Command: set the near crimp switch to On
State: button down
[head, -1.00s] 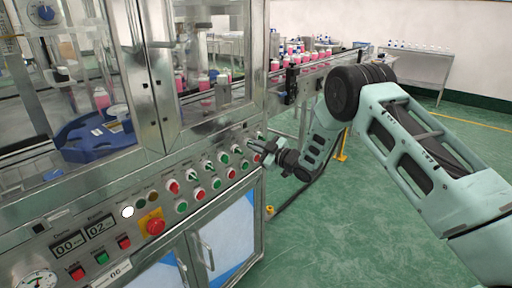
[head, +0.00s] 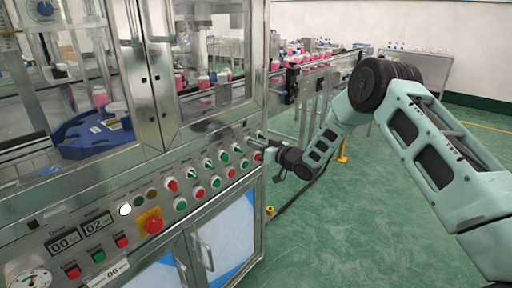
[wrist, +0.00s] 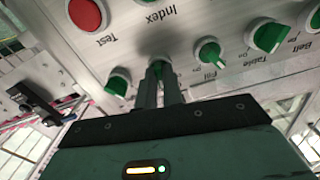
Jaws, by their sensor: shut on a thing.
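The control panel (head: 150,212) runs along the front of the machine. In the wrist view a green rotary knob (wrist: 158,66) sits on it, left of the switch marked Fill (wrist: 208,52). My gripper (wrist: 160,82) is shut on this knob, with its two dark fingers along the knob's sides. The fingers hide most of the knob and its label, so I cannot read its name or setting. In the head view my gripper (head: 258,146) is against the right end of the panel.
A red emergency button (head: 152,223) stands farther left on the panel. Green floor (head: 360,225) is open to the right.

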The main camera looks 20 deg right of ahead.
jog(key=shift+f+m, duration=0.1)
jog(key=shift+m, duration=2.1)
jog(key=c, duration=1.5)
grip_release()
jog(key=shift+c, duration=0.2)
jog(key=shift+s, duration=0.1)
jog(key=b+v, duration=0.1)
jog(key=v, duration=1.6)
jog(key=shift+d, duration=0.15)
jog(key=shift+s, duration=0.1)
